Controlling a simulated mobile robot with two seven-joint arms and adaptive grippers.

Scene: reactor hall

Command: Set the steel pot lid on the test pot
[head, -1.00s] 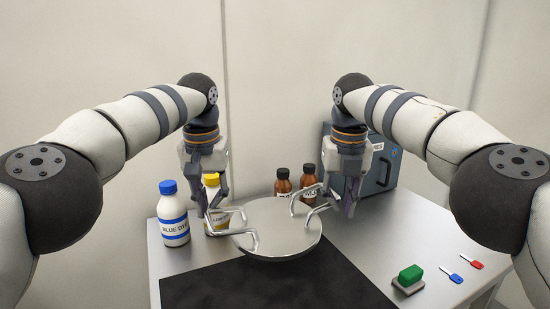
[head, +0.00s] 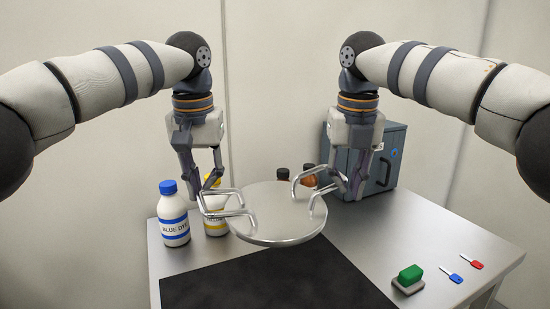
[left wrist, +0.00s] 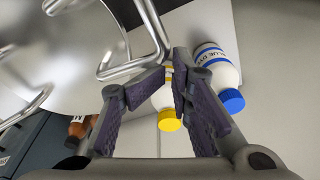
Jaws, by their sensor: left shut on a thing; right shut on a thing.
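The steel pot lid (head: 277,218) is a round, flat, shiny disc with two wire handles, held roughly level above the table. My left gripper (head: 203,190) is shut on its left handle, which also shows between the fingers in the left wrist view (left wrist: 165,75). My right gripper (head: 344,190) is shut on its right handle. The lid's underside is hidden in the head view. I see no test pot in either view; whether one stands behind or under the lid I cannot tell.
A blue dye bottle (head: 173,220) and a yellow-capped bottle (head: 214,226) stand left of the lid. Brown bottles (head: 309,176) are partly hidden behind it. A grey box (head: 382,165) stands back right. A green-topped block (head: 410,276) and two keys lie right of the black mat (head: 275,285).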

